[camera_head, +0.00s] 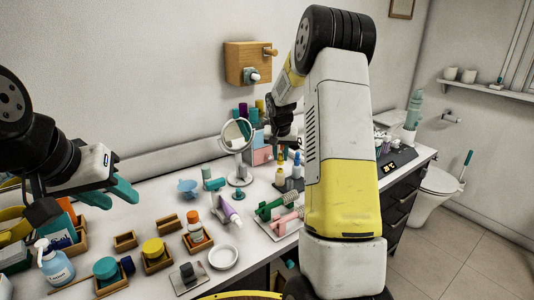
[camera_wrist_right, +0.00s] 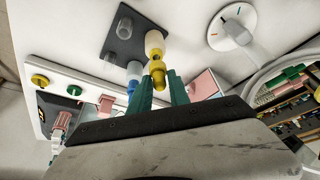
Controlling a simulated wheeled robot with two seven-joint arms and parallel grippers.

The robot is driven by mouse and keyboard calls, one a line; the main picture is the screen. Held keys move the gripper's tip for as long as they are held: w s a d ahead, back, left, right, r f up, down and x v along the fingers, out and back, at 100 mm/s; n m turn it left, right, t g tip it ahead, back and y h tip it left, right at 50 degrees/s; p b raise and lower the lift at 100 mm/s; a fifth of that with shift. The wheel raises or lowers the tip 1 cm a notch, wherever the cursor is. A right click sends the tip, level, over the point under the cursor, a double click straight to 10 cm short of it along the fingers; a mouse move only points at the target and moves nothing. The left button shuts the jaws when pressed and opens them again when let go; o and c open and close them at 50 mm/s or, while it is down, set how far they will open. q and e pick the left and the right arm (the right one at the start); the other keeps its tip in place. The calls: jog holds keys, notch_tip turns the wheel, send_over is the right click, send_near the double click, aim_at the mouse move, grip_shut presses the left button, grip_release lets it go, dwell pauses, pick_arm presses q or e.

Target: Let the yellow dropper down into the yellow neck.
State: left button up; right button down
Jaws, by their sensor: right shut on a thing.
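The yellow dropper (camera_wrist_right: 157,83) is between the green fingers of my right gripper (camera_wrist_right: 160,90), which is shut on it. In the right wrist view it lines up with the pale bottle (camera_wrist_right: 154,40) and its yellow neck (camera_wrist_right: 157,66). I cannot tell whether the dropper's tip is inside the neck. In the head view the bottle with the yellow neck (camera_head: 280,171) stands below my right gripper (camera_head: 283,148), whose fingers are small and partly hidden. My left gripper (camera_head: 112,196) has teal fingers spread apart and empty, over the left of the vanity.
A bottle with a blue top (camera_head: 297,158) stands close beside, on the same dark tray (camera_wrist_right: 112,45). A round mirror (camera_head: 236,135) is left of my right gripper. A pink box (camera_head: 262,155) stands behind. Several jars, small wooden trays and a white dish (camera_head: 223,257) fill the front left.

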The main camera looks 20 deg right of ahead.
jog(key=shift+f, duration=1.1)
jog(key=c, duration=1.1)
grip_release()
jog(key=shift+c, duration=0.2)
jog(key=v, duration=0.7)
jog(key=shift+s+r, duration=0.15)
jog(key=shift+r, duration=0.15)
